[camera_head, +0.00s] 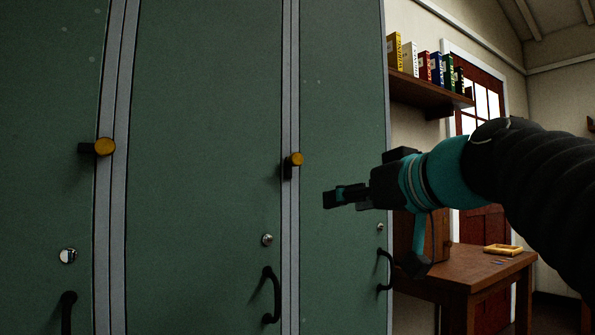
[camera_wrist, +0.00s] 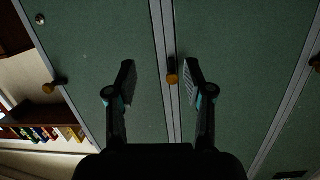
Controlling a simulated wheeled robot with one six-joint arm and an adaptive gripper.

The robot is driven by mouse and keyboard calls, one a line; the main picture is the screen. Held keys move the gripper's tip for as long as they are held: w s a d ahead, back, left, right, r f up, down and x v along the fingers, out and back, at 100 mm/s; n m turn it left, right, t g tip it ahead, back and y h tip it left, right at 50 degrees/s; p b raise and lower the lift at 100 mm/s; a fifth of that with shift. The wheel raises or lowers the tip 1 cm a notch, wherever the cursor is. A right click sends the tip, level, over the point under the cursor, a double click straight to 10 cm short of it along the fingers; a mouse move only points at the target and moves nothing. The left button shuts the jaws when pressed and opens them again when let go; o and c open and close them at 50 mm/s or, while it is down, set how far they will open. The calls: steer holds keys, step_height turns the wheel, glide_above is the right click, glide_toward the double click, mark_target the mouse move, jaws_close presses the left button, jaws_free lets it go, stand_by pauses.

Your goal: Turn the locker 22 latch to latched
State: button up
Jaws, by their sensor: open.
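No locker number is legible, so I cannot tell which latch is number 22. The middle latch (camera_head: 297,159) has its bar hanging down. Another latch (camera_head: 104,147), farther left, has its bar pointing left, level. My gripper (camera_head: 332,198) is right of and a little below the middle latch in the head view. In the wrist view, which is upside down, my gripper (camera_wrist: 160,76) is open and empty. The middle latch (camera_wrist: 172,79) appears between its fingertips, beyond them; no contact shows.
Door handles (camera_head: 270,295) and round locks (camera_head: 267,240) sit lower on the doors. A third latch (camera_wrist: 50,88) shows at left in the wrist view. A wall shelf (camera_head: 425,90) with books and a wooden table (camera_head: 470,270) stand to the right.

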steer(key=n+t+y, duration=0.1)
steer(key=y, duration=0.1)
glide_toward(298, 157)
steer(key=v, duration=0.3)
steer(key=shift+n, duration=0.3)
steer(key=p+x, duration=0.2)
steer(key=x, duration=1.1)
steer(key=shift+w+a+p, duration=0.2)
steer(key=shift+w+p, duration=0.1)
steer(key=shift+p, duration=0.1)
steer(key=shift+f, duration=0.1)
jaws_close()
